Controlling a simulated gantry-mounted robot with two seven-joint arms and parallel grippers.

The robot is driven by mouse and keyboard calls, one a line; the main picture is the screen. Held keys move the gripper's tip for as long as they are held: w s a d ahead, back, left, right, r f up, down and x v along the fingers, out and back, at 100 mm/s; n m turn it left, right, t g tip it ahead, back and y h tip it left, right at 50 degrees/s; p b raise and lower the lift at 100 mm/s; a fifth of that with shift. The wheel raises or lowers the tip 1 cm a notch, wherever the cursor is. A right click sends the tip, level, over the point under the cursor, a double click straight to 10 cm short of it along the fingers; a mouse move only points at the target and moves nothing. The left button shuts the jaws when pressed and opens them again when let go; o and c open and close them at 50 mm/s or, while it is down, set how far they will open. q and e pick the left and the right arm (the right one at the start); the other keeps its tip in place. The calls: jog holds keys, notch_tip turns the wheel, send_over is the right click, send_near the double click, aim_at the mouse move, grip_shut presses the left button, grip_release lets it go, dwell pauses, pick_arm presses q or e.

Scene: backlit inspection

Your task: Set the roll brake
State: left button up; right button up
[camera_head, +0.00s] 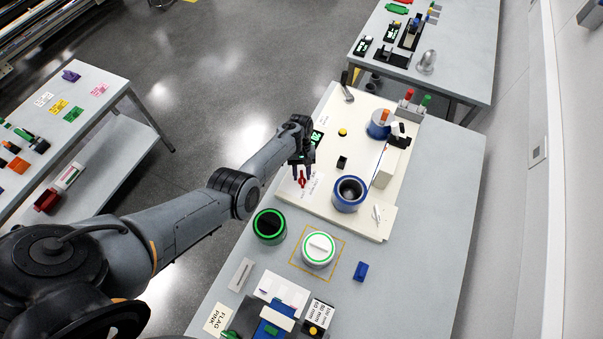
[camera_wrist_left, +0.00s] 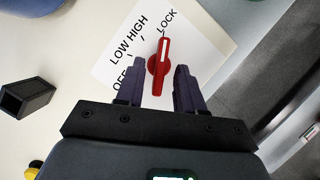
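The red brake knob (camera_head: 302,181) sits on a white label plate near the left edge of the cream panel. In the left wrist view the knob (camera_wrist_left: 158,64) has a round base and a long handle with a white stripe. The plate (camera_wrist_left: 197,48) reads OFF, LOW, HIGH and LOCK, and the handle's tip points toward LOCK. My left gripper (camera_head: 303,170) is at the knob. In the wrist view its two dark fingers (camera_wrist_left: 158,72) are apart, one on each side of the knob, with visible gaps. My right gripper is in neither view.
The cream panel (camera_head: 325,207) also carries a blue-rimmed cup (camera_head: 349,193), a black block (camera_head: 342,162), a yellow button (camera_head: 342,132) and a lever (camera_head: 347,92). A green-rimmed black cup (camera_head: 269,226) and a white round canister (camera_head: 319,249) stand in front.

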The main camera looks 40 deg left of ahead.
pick_arm(q)
jog(key=v, duration=1)
jog(key=shift+p, duration=0.4)
jog(key=shift+a+r, duration=0.1)
jog(key=shift+r, duration=0.05)
jog(key=s+r+m+t+y+p, duration=0.1)
jog(key=s+m+t+y+p, duration=0.3)
jog(key=s, duration=0.7)
jog(key=s+d+r+m+t+h+p, duration=0.1)
jog(key=s+d+r+m, duration=0.5)
jog(key=s+d+r, duration=0.8)
jog(key=s+r+t+p, duration=0.1)
jog(key=s+p, duration=0.1)
jog(key=shift+s+d+m+t+p, duration=0.2)
jog(key=shift+s+m+t+p, duration=0.1)
jog(key=shift+m, duration=0.1)
